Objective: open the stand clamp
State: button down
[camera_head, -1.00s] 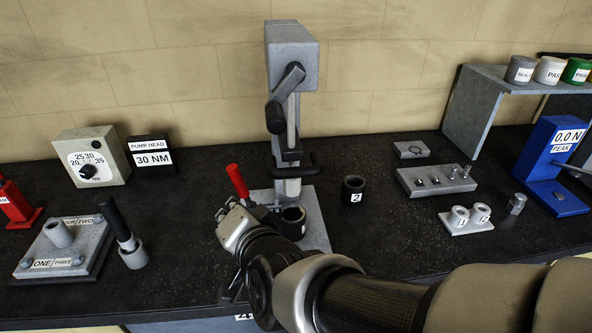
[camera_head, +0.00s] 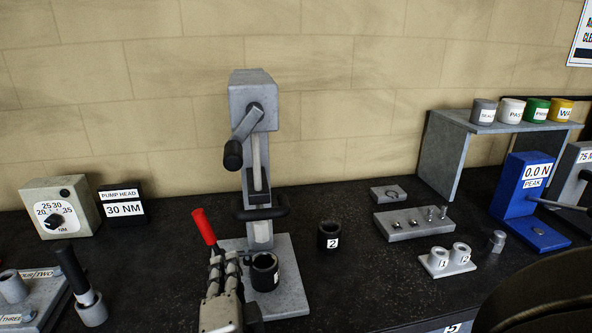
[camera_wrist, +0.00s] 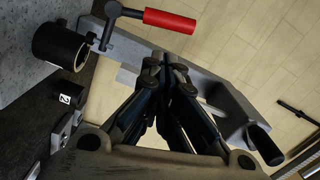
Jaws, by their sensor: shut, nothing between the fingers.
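The stand (camera_head: 258,150) is a grey press-like column with a crank on its side and a flat base plate (camera_head: 290,292). The clamp's red handle (camera_head: 204,228) rises tilted to the left beside the column; it also shows in the wrist view (camera_wrist: 170,20), on a grey bent lever. A black cup (camera_head: 264,272) sits on the base plate, and in the wrist view (camera_wrist: 60,46) it is at upper left. My gripper (camera_head: 226,262) is shut and empty, just below the red handle in the head view. In the wrist view its fingertips (camera_wrist: 165,66) are together, apart from the handle.
A black cup marked 2 (camera_head: 329,235) stands right of the stand. A torque dial box (camera_head: 62,208) and a plate with a black-handled tool (camera_head: 78,275) are at left. A fastener block (camera_head: 412,224), a blue force gauge (camera_head: 524,200) and a shelf (camera_head: 445,150) are at right.

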jog(key=p+x, duration=0.4)
jog(key=x, duration=0.6)
jog(key=shift+a, duration=0.1)
dwell(0.4)
jog(key=shift+s+a+n, duration=0.1)
jog(key=shift+n, duration=0.2)
jog(key=shift+a+r+n, duration=0.1)
jog(key=shift+a+n, duration=0.15)
jog(key=shift+n, duration=0.05)
